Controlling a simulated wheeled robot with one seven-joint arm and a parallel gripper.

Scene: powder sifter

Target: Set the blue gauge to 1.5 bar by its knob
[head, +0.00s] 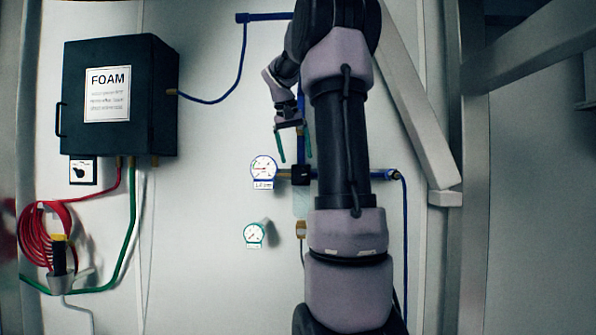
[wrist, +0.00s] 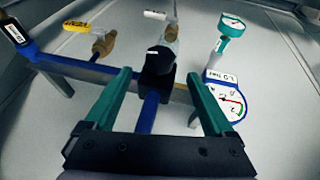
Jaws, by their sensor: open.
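The blue gauge (head: 264,168), a white dial with a blue rim, is on the wall left of my arm, with a small white label below it. Its needle is too small to read surely. The gauge also shows at the right of the wrist view (wrist: 225,103). My gripper (head: 295,158) is open just above the knob in the head view. In the wrist view its green fingers (wrist: 159,74) stand either side of the knob, with no contact visible.
A smaller green gauge (head: 255,234) sits below the blue one. The dark FOAM box (head: 120,98) and coiled red hose (head: 45,237) are at left. Blue pipe (wrist: 75,68) and brass valves with yellow (wrist: 77,27) and white tags crowd the knob's surroundings.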

